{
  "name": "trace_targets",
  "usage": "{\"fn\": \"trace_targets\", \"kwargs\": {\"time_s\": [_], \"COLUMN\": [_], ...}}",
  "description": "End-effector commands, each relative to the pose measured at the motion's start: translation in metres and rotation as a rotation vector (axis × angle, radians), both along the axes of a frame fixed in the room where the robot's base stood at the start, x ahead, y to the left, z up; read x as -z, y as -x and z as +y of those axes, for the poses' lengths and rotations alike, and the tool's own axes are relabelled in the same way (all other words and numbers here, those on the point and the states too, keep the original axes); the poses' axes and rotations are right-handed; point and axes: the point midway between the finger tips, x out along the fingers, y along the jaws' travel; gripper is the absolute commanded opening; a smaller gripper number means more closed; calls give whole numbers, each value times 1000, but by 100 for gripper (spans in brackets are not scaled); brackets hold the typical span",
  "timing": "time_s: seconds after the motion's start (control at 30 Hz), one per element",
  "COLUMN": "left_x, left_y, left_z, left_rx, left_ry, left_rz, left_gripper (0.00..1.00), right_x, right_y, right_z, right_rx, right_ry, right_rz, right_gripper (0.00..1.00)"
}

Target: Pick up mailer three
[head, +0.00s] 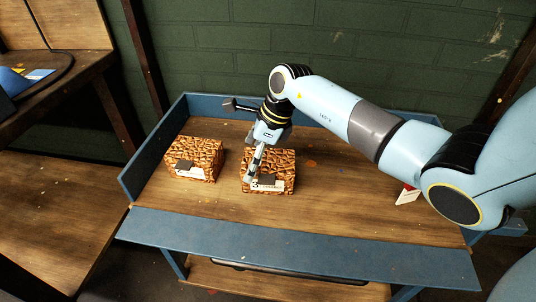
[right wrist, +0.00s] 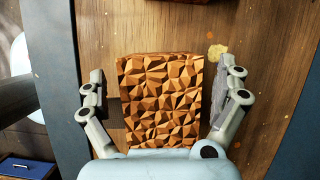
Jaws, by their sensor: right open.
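Mailer three (head: 282,172) is a brown box with a faceted, cracked-looking pattern and a white label reading 3 on its front. It sits on the wooden top of the blue-edged table. My right gripper (head: 264,160) is over it from above, with one finger showing along its left side. In the right wrist view, the box (right wrist: 160,100) lies between the spread fingers of the right gripper (right wrist: 160,84). The gripper is open, with a gap showing at each side of the box. My left gripper is not in view.
A similar box (head: 198,155) with a white label stands to the left, a short gap away. Blue boards edge the table, including the front one (head: 300,246). The wood between is clear.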

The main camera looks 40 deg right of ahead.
Motion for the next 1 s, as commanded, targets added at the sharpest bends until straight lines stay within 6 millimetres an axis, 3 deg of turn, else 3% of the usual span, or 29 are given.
{"fn": "trace_targets", "kwargs": {"time_s": [0.3, 0.83, 1.0], "left_x": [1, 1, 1], "left_y": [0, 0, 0], "left_z": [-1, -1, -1], "left_rx": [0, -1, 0], "left_ry": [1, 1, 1], "left_rz": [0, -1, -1], "left_gripper": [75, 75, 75], "right_x": [7, 7, 7], "right_y": [-2, -2, -2], "right_z": [2, 2, 2], "right_rx": [-1, 0, -1], "right_ry": [0, 0, 0], "right_rz": [-2, -1, -2], "right_gripper": [100, 31, 30]}}
